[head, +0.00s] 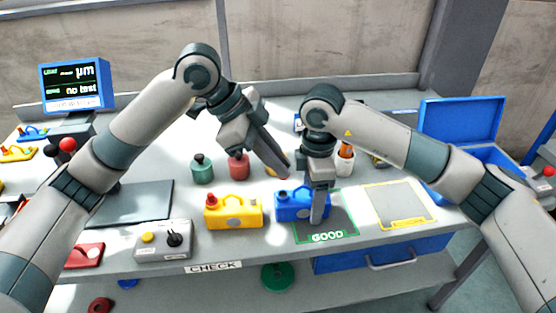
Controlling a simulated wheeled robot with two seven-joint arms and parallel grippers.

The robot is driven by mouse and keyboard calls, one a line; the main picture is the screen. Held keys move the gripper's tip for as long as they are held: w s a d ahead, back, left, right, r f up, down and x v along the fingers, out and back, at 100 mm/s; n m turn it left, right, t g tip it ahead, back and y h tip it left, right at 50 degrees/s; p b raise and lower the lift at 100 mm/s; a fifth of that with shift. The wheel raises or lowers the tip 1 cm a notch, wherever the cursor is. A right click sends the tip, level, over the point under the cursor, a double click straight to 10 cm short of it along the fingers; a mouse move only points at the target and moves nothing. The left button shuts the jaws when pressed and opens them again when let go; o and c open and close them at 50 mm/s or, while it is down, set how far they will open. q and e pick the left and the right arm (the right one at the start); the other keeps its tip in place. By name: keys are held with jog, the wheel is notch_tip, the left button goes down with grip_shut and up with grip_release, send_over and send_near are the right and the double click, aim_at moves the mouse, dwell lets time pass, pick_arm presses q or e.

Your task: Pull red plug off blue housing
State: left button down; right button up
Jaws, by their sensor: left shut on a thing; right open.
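The blue housing (289,207) stands on the grey bench at the left part of the green-outlined GOOD mat (345,228). My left gripper (284,172) reaches down from the upper left, with its fingertips just above and behind the housing. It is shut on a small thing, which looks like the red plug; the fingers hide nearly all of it. My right gripper (318,218) points straight down at the right part of the blue housing and covers some of it. Its jaws are open; whether they touch the housing cannot be told.
A yellow housing (232,211) stands left of the blue one. Green (203,170) and red (238,167) bottles stand behind. A control box (163,240) is at front left. A yellow-outlined mat (400,205) lies empty at right, before an open blue case (460,122).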

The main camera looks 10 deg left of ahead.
jog(key=shift+r, duration=0.1)
notch_tip(320, 180, up, 12)
dwell(0.5)
dwell(0.4)
